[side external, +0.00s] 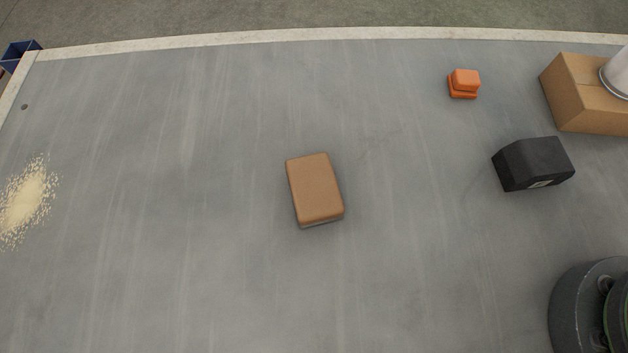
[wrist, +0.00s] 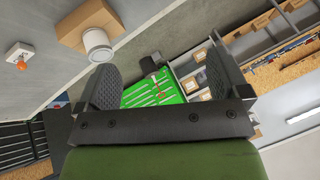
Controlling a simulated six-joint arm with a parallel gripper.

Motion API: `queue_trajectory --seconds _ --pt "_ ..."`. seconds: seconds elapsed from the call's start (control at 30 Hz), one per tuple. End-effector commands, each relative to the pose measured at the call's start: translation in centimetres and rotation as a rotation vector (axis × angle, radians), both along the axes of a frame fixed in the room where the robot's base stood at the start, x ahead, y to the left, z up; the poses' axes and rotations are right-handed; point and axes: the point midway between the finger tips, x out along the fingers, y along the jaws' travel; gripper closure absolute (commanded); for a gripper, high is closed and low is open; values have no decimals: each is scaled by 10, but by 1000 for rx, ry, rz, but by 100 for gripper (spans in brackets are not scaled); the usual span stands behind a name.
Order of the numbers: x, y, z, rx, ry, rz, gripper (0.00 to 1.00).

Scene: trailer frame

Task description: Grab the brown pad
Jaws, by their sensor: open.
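The brown pad (side external: 315,188) lies flat near the middle of the grey surface in the side external view. It is a rounded rectangular block, slightly turned, with a darker underside edge. Nothing touches it. I do not see it in the wrist view. My gripper (wrist: 163,77) shows in the wrist view with its two dark ridged fingers wide apart and nothing between them. It does not show in the side external view, so its distance from the pad cannot be told.
A black block (side external: 533,164), a small orange object (side external: 464,83) and a cardboard box (side external: 590,105) with a white cylinder (side external: 617,74) stand to the right. Pale grains (side external: 27,202) are scattered at the left. The surface around the pad is clear. A pale rim (side external: 300,35) runs along the far edge.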

Motion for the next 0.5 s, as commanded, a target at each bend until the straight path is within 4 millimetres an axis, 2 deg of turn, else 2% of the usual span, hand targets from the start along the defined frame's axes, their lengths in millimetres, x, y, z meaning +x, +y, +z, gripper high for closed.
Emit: queue_trajectory --seconds 0.1,0.27,0.4,0.5 --pt "32 31 -1 -13 84 80 6" --pt "67 85 -17 -51 179 170 6" --pt "85 144 -46 -104 248 246 6" --pt "86 189 -75 -151 289 298 6"
